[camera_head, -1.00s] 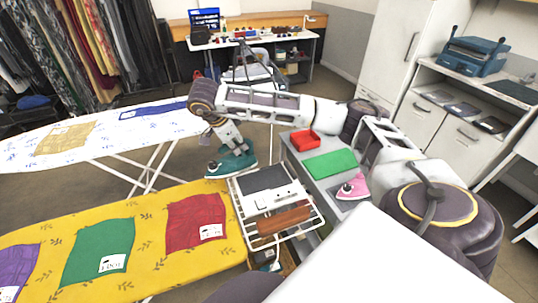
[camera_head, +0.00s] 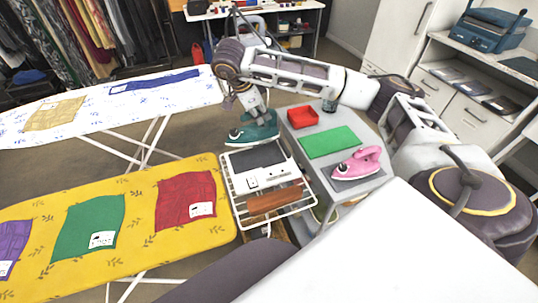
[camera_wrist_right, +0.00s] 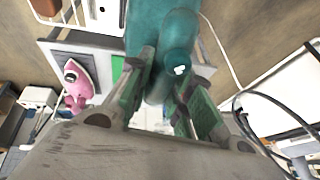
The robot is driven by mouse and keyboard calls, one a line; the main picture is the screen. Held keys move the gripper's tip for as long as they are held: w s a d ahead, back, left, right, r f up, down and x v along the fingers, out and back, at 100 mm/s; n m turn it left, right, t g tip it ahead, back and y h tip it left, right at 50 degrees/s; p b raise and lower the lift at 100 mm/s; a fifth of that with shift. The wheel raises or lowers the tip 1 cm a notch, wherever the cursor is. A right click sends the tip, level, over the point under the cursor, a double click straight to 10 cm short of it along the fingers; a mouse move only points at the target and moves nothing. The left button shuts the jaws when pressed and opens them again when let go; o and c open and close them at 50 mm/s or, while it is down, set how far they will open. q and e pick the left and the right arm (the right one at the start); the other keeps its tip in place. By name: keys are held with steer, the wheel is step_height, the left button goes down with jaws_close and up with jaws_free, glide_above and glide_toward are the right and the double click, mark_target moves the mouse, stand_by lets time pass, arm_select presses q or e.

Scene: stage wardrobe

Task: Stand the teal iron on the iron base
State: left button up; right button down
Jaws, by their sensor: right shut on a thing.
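The teal iron (camera_head: 256,130) is in my right gripper (camera_head: 257,112), sole down and roughly level, nose to the left. It appears just beyond the far end of the white wire rack (camera_head: 228,190) at the end of the yellow ironing board. A dark grey plate (camera_head: 250,158) on that rack, likely the iron base, lies bare just in front of the iron. Whether the iron overlaps its far edge I cannot tell. In the right wrist view both fingers close around the teal iron (camera_wrist_right: 165,45). My left gripper is not in view.
A white socket unit (camera_head: 265,176) and a brown wooden piece (camera_head: 274,202) share the rack. The yellow board (camera_head: 140,190) carries several cloths.

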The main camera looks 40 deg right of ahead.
mark_target(266, 126)
steer(key=shift+s+d, duration=0.3)
steer(key=shift+d, duration=0.65)
steer(key=shift+a+r, duration=0.15)
steer(key=shift+a, duration=0.05)
steer(key=shift+d+f, duration=0.1)
steer(key=shift+f, duration=0.6)
step_height(266, 126, down, 2)
steer(key=shift+f+b, duration=0.1)
steer(key=shift+b, duration=0.5)
steer(key=shift+f, duration=1.4)
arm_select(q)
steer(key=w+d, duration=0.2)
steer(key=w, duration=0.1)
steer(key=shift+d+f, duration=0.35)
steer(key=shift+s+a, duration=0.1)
